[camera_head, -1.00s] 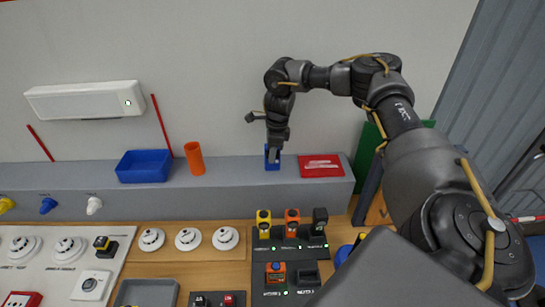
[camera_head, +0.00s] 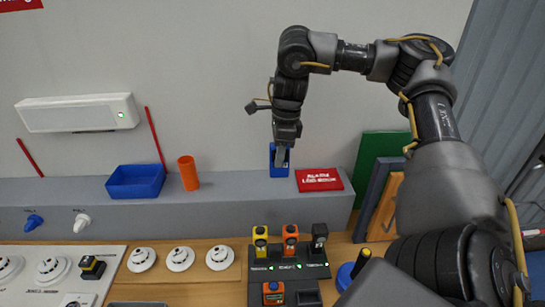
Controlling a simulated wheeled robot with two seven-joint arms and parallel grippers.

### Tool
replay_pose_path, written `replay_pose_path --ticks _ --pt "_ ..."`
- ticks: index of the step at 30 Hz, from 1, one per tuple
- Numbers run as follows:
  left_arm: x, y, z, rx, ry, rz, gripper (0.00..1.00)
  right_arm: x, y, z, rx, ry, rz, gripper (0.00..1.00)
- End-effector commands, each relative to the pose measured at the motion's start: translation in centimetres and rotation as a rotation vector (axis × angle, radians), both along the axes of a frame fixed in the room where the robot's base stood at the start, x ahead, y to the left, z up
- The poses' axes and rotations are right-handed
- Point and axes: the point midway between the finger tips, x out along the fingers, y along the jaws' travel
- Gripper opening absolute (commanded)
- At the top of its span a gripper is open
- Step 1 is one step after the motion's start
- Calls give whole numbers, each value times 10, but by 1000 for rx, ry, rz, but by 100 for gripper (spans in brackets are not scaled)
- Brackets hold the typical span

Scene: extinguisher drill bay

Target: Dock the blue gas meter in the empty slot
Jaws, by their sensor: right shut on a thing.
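The blue gas meter (camera_head: 272,157) is a small upright block at the back ledge, left of the red box. My right gripper (camera_head: 281,155) points down from above and is shut on it, its fingers covering part of its front. I cannot tell whether the meter's bottom touches the ledge. A dark dock (camera_head: 289,270) on the bench holds a yellow meter (camera_head: 260,240), an orange meter (camera_head: 290,239) and a black one (camera_head: 319,236). A lower dock section holds another orange meter (camera_head: 273,293), with an empty dark slot (camera_head: 308,297) to its right. My left gripper is out of view.
On the grey ledge (camera_head: 230,190) stand a blue bin (camera_head: 135,183), an orange cup (camera_head: 188,173) and a flat red box (camera_head: 319,180). Round white detectors (camera_head: 180,259) lie left of the dock. A blue-based knob (camera_head: 346,275) stands right of it. My right arm fills the right side.

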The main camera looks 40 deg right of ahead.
Motion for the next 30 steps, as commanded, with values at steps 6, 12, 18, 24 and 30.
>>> replay_pose_path --ticks 6,12,18,24,30 --pt "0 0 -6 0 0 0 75 -28 13 14 0 -3 3 0" --pt "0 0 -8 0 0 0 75 -38 18 19 0 -1 0 0" --pt "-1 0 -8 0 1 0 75 -39 19 20 0 1 19 0" --pt "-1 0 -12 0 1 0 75 -28 27 18 -5 4 225 0" --pt "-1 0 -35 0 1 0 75 -3 69 -18 -15 11 676 0"
